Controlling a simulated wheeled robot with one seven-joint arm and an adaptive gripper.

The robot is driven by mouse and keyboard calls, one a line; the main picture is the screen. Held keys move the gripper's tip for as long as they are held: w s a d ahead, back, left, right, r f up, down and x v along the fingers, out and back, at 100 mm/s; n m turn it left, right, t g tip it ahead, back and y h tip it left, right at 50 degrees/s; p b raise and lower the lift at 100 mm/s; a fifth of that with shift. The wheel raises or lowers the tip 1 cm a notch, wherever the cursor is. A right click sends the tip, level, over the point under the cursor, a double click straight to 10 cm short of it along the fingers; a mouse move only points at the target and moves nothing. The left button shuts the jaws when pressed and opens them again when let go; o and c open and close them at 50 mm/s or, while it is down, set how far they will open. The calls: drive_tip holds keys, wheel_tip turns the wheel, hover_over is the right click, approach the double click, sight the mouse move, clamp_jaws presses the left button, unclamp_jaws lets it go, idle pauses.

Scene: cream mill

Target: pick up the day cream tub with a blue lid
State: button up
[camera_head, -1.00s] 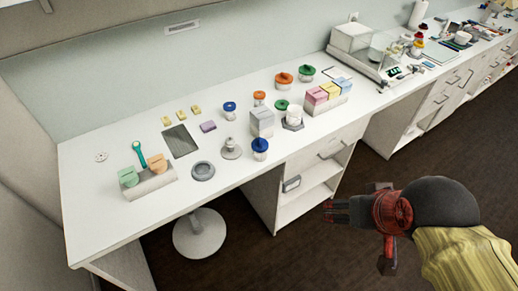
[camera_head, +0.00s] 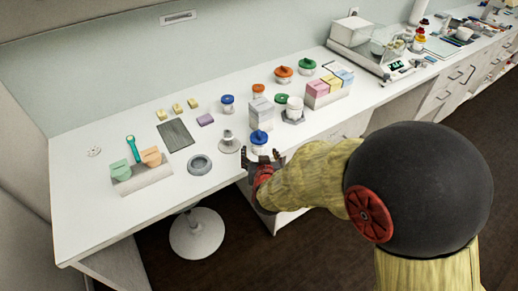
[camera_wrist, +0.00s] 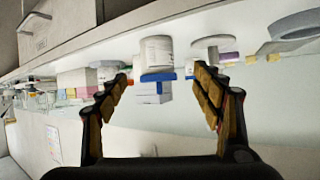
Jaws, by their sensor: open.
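A white tub with a blue lid (camera_head: 259,140) stands upright near the front edge of the counter. In the wrist view, which is upside down, this tub (camera_wrist: 157,53) appears in the gap between my fingers. A second, smaller blue-lidded tub (camera_head: 228,104) stands farther back. I cannot read either label. My gripper (camera_head: 263,154) is open and empty at the counter's front edge, just in front of the nearer tub. Its two spread fingers show in the wrist view (camera_wrist: 163,77). I cannot tell whether the fingertips reach alongside the tub.
A grey stand (camera_head: 229,142) is left of the near tub and a grey box stack (camera_head: 261,113) is behind it. A grey ring (camera_head: 199,164) lies farther left. Orange- and green-lidded tubs and a rack of coloured boxes (camera_head: 327,93) stand behind and right.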

sight(259, 149)
drive_tip(key=shift+w+a+f, duration=0.1)
drive_tip(key=shift+f, duration=0.4)
drive_tip(key=shift+w+a+f, duration=0.1)
drive_tip(key=shift+f, duration=0.35)
drive_tip(key=b+x, duration=0.1)
drive_tip(key=x, duration=0.1)
drive_tip(key=b+x, duration=0.1)
drive_tip(key=x, duration=0.1)
drive_tip(key=b+x, duration=0.1)
drive_tip(key=x, duration=0.2)
drive_tip(key=shift+w+d, duration=0.1)
drive_tip(key=shift+d, duration=0.3)
drive_tip(key=shift+w, duration=0.3)
drive_tip(key=shift+c, duration=0.4)
drive_tip(key=c, duration=1.5)
drive_tip(key=shift+c, duration=0.4)
